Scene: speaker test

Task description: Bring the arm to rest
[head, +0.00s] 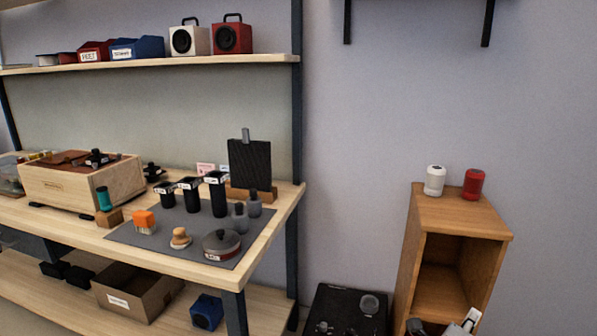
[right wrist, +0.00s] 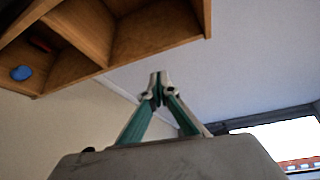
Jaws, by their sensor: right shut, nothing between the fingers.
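My right gripper (head: 471,318) shows only in part at the bottom right of the head view, in front of the lower part of the wooden cabinet (head: 462,222). In the right wrist view my right gripper (right wrist: 158,79) points up, with its two green-sided fingers meeting at the tips. It is shut with nothing between the fingers. Wooden compartments (right wrist: 150,22) show above and to the left of it, apart from the fingertips. My left gripper is not in view.
A white speaker (head: 434,180) and a red speaker (head: 473,184) stand on the cabinet. A workbench (head: 278,215) with a grey mat and several tools is at the left. A black box (head: 345,309) stands between. A blue round thing (right wrist: 21,73) lies in a compartment.

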